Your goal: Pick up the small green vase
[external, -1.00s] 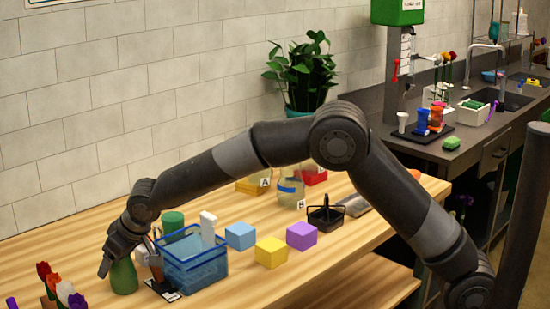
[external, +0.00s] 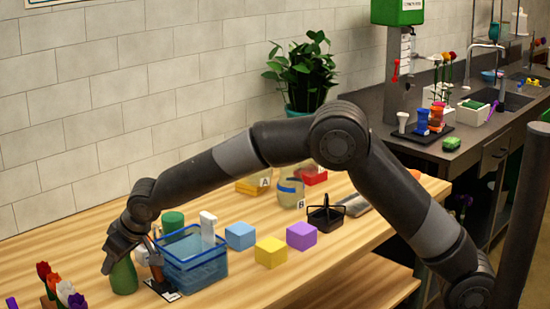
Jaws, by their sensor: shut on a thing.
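The small green vase (external: 124,277) stands upright on the wooden table (external: 330,228) at the left, just left of the blue basket. My gripper (external: 118,262) is at the vase's upper part from above and is shut on it. The vase's top is hidden behind the fingers. I cannot tell any gap between the vase's base and the table.
The clear blue basket (external: 194,273) is close to the right of my gripper. Flowers (external: 62,288) stand at the left. A green cylinder (external: 173,222) is behind the basket. Blue (external: 240,236), yellow (external: 271,251) and purple (external: 301,235) cubes sit to the right.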

